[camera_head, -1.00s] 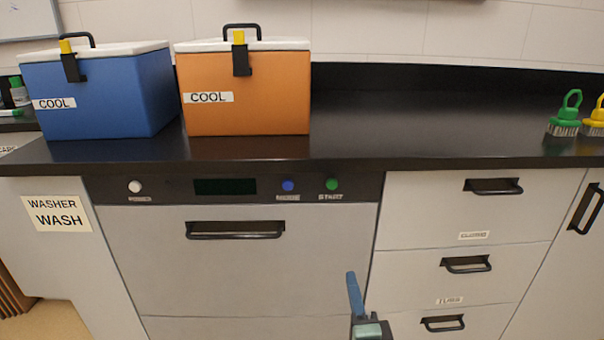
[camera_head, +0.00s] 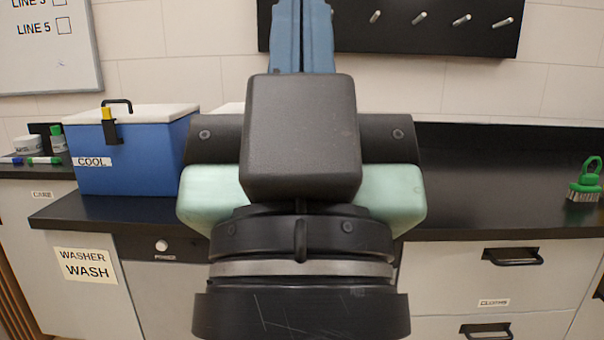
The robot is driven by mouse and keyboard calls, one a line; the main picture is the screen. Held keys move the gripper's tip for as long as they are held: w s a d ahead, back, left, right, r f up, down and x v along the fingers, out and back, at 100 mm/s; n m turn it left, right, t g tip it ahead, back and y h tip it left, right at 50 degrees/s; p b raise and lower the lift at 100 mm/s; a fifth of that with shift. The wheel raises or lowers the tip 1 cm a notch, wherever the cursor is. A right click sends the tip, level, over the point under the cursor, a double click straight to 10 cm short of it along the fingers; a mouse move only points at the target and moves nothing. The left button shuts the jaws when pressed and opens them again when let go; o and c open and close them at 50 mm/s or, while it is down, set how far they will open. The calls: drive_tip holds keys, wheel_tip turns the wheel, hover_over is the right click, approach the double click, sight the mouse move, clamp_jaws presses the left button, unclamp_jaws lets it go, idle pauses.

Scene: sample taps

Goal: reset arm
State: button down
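My gripper (camera_head: 303,30) fills the middle of the view, close to the camera and pointing up. Its two blue fingers lie side by side with only a thin line between them, so it looks shut. No held thing shows between the fingers, but their tips run out of the top of the frame. The gripper's dark body and pale green sides hide most of the washer front (camera_head: 165,280) and nearly all of the second cool box.
A blue cool box (camera_head: 125,155) stands on the black counter (camera_head: 480,200) at the left. A green brush (camera_head: 586,182) stands at the right. Drawers (camera_head: 510,270) are below. A dark board with pegs (camera_head: 390,28) and a whiteboard (camera_head: 50,45) hang on the wall.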

wheel_tip(320, 180, up, 30)
drive_tip(key=p, duration=2.7)
drive_tip(key=shift+f, duration=0.15)
drive_tip(key=c, duration=1.5)
unclamp_jaws()
drive_tip(key=shift+c, duration=0.2)
